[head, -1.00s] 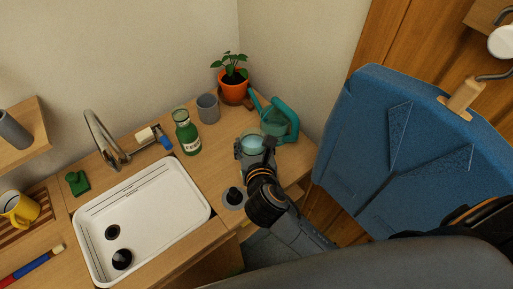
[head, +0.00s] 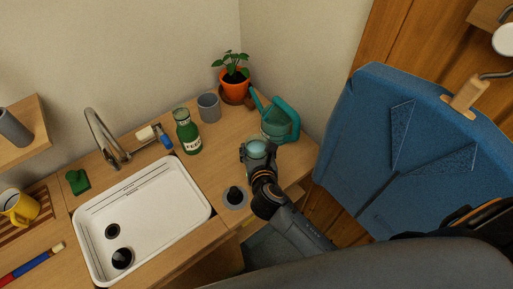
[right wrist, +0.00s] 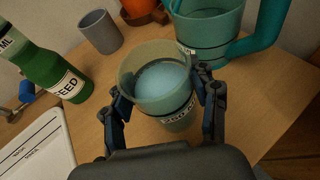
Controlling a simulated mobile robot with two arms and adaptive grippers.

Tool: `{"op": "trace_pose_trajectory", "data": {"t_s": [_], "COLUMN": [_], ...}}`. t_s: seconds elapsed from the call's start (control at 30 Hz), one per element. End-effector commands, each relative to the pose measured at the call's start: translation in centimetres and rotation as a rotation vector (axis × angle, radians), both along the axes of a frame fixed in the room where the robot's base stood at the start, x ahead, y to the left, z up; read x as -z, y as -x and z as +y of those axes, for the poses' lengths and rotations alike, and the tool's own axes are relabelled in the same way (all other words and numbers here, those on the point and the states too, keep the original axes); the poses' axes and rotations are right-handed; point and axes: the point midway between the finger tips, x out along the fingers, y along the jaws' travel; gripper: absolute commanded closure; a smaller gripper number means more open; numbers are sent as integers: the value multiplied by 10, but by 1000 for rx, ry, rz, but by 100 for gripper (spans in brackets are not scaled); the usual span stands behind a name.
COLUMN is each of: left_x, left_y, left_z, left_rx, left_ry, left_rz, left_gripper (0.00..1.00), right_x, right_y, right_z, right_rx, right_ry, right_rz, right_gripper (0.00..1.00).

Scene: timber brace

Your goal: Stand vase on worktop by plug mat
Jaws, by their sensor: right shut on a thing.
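A pale green, see-through vase (right wrist: 160,82) with a light blue inside and a dark-lettered label is between the fingers of my right gripper (right wrist: 162,105), which is shut on it. The vase looks upright; I cannot tell whether its base touches the worktop. In the head view, the vase (head: 258,149) and right gripper (head: 257,158) are over the right part of the worktop (head: 218,150). The plug mat (head: 236,205), a grey disc with a black plug on it, lies nearer me and left of the vase. My left gripper is not in view.
A teal watering can (head: 281,121) stands close behind the vase. A grey cup (head: 208,107), green feed bottle (head: 187,134) and potted plant (head: 234,85) stand further back. A white sink (head: 150,205) is at left. Bare worktop lies between the bottle and the mat.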

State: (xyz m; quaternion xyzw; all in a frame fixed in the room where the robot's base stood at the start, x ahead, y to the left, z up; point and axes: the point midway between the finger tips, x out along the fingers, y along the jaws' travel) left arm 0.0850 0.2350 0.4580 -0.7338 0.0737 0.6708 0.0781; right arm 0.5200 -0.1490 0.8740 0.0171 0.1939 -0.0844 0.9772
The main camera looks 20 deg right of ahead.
Motion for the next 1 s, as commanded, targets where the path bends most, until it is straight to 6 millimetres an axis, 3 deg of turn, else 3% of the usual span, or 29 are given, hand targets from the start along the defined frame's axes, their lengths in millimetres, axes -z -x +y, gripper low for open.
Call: {"op": "trace_pose_trajectory", "data": {"t_s": [0.07, 0.1, 0.2, 0.6, 0.77, 1.0], "left_x": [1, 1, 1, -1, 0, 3], "left_y": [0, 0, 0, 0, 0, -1], "left_z": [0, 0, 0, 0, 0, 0], "left_rx": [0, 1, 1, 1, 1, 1], "left_ry": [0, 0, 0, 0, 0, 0], "left_rz": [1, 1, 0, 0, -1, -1], "left_gripper": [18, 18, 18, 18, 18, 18], "right_x": [1, 3, 3, -3, -9, -28], "right_y": [-1, 0, 0, 0, 22, 71], "right_z": [0, 0, 0, 0, 4, 13], "right_rx": [-2, -1, 0, 0, -2, -2], "right_ry": [2, 2, 1, -1, 0, -1], "right_rz": [-3, 0, 0, -1, 0, 2], "right_gripper": [93, 39, 19, 19, 19, 19]}}
